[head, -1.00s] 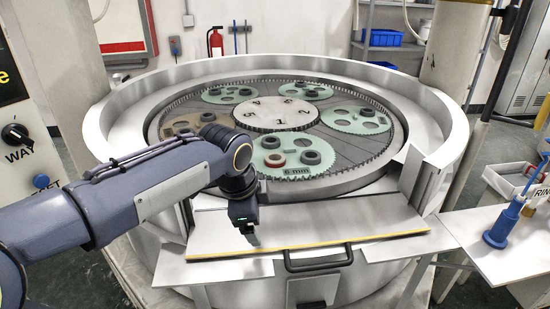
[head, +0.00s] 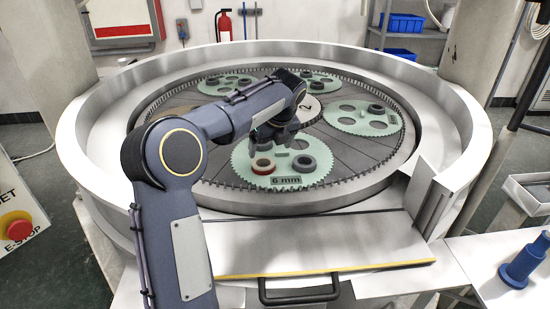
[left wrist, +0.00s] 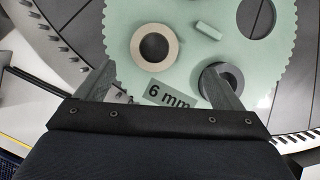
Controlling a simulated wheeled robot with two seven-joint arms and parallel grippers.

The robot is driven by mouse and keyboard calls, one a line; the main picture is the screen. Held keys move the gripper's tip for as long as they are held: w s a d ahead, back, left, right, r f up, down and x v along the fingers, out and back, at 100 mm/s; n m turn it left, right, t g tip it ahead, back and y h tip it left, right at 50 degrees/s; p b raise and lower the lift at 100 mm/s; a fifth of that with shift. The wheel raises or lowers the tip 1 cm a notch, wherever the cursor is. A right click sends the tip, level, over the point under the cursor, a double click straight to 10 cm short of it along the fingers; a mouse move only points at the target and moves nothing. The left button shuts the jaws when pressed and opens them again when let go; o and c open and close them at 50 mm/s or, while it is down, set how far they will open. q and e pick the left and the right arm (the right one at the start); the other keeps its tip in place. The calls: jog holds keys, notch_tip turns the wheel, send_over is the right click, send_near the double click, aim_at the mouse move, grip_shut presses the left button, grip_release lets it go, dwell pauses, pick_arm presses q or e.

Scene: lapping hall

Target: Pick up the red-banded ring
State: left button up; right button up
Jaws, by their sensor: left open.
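The red-banded ring (head: 263,165) lies flat on a pale green toothed carrier (head: 240,160) marked 6 mm, at the front of the round machine. In the left wrist view its pale top face (left wrist: 139,57) shows around a dark hole. A dark grey ring (head: 305,163) lies to its right on the same carrier; it also shows in the left wrist view (left wrist: 234,72). My left gripper (head: 282,140) is open and empty above the carrier, behind the rings in the head view. In the left wrist view its right finger overlaps the grey ring; the red-banded ring shows ahead, between the fingers' lines.
A small pale green block (left wrist: 209,30) stands on the carrier near both rings. More carriers with dark rings, such as the right one (head: 345,122), surround the numbered centre plate. A raised pale rim (head: 465,130) encloses the machine. A blue tool (head: 522,262) stands on the right table.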

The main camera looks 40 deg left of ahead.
aim_at(264, 159)
pick_arm(q)
jog(key=x, duration=0.2)
jog(key=p+x, duration=0.1)
jog(key=x, duration=0.3)
jog(key=shift+s+a+f+p, duration=0.1)
jog(key=shift+s+a+p, duration=0.2)
jog(key=shift+a+p, duration=0.05)
jog(key=shift+w+a+f, duration=0.1)
jog(key=shift+a+f, duration=0.05)
jog(key=shift+f, duration=0.4)
jog(key=c, duration=1.1)
jog(key=shift+r, duration=0.1)
jog(key=shift+c, duration=0.7)
jog(key=shift+r, duration=0.1)
